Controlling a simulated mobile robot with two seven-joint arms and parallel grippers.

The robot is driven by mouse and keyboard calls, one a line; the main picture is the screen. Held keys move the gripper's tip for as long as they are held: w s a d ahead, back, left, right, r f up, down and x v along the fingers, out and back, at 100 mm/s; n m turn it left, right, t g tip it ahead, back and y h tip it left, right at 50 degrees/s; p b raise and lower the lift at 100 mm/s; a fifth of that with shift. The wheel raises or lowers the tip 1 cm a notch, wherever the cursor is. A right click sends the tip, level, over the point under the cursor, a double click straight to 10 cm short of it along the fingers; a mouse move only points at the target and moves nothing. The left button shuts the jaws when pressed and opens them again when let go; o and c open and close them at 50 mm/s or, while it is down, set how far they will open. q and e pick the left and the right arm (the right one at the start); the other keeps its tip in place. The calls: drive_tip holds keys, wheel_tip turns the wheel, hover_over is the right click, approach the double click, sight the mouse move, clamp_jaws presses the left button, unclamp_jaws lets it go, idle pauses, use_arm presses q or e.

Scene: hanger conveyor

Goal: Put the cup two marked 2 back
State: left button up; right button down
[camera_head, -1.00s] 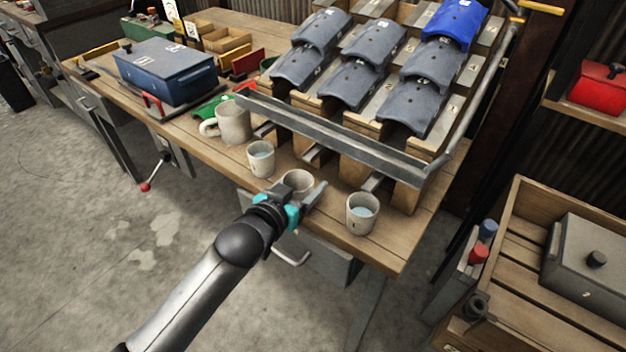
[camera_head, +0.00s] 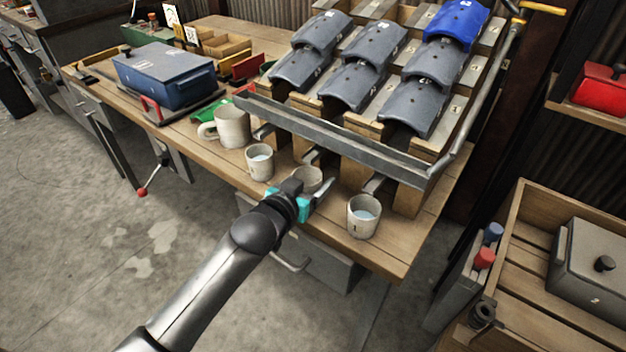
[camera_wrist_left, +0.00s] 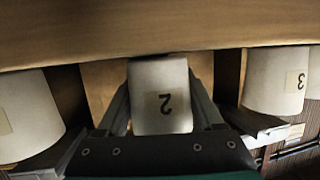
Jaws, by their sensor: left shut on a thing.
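Cup two (camera_wrist_left: 158,85) carries a label with a 2, upside down in the left wrist view, and sits between the two fingers there. In the head view the cup (camera_head: 309,176) is partly hidden by my gripper, near the bench's front edge. My left gripper (camera_head: 312,196) is shut on it; both fingers also show in the left wrist view (camera_wrist_left: 160,112). Whether the cup touches the bench is hard to tell. My right gripper is not in view.
A cup marked 1 (camera_head: 363,217) stands to the right, and another cup (camera_head: 259,162) to the left; the left wrist view shows a cup marked 3 (camera_wrist_left: 275,80). A larger mug (camera_head: 231,127) stands farther left. A metal rail (camera_head: 335,138) and sloped rack are behind.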

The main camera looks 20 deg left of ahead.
use_arm(q)
drive_tip(key=shift+f, duration=0.15)
drive_tip(key=o, duration=1.4)
drive_tip(key=shift+o, duration=0.2)
drive_tip(key=shift+r, duration=0.2)
drive_tip(key=p+v, duration=0.4)
drive_tip(key=v, duration=0.8)
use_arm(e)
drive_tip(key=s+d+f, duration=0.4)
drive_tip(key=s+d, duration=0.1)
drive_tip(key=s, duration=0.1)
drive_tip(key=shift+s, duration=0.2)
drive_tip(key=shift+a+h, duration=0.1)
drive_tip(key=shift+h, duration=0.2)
